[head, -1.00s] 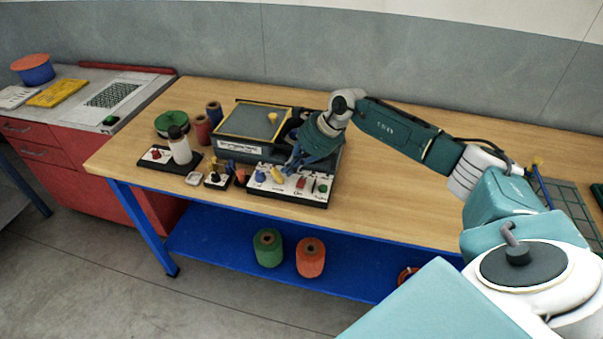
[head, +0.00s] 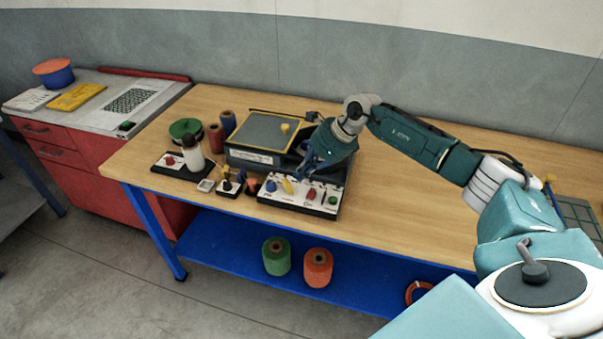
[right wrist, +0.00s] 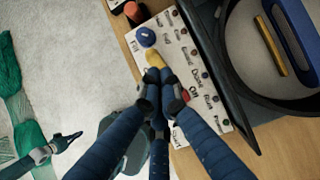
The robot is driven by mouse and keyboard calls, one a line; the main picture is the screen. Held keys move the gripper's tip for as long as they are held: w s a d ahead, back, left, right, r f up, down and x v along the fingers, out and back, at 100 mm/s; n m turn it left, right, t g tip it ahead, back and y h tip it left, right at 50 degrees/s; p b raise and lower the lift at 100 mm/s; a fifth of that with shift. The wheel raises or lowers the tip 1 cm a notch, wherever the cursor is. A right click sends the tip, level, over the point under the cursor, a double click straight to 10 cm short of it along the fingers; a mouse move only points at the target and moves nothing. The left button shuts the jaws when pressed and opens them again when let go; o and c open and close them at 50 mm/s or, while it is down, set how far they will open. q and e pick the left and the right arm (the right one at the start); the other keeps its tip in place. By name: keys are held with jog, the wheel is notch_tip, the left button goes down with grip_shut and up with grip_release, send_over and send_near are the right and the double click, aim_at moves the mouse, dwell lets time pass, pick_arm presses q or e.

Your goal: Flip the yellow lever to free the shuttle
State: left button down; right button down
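The yellow lever (head: 287,186) stands tilted on a white control panel (head: 318,206) on the wooden bench, beside a blue knob (head: 271,185). The right wrist view shows its yellow end (right wrist: 154,58) just ahead of the fingertips of my right gripper (right wrist: 159,76). Those fingers are drawn together over the panel; whether they touch the lever I cannot tell. In the head view my right gripper (head: 306,168) is low over the panel's back edge. The shuttle cannot be made out for certain. What looks like my left gripper (right wrist: 50,150) hangs low in the right wrist view, its opening unclear.
A dark machine with a yellow-edged top (head: 265,131) stands behind the panel. A white bottle (head: 193,153), a green spool (head: 186,131) and small knobs are to the left. Green netting (right wrist: 18,95) lies at the left of the wrist view. The bench's right part is largely clear.

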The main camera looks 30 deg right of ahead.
notch_tip(320, 180, up, 9)
jog(key=s+d+p, duration=0.1)
jog(key=s+p, duration=0.1)
jog(key=p, duration=0.2)
jog(key=shift+d, duration=0.4)
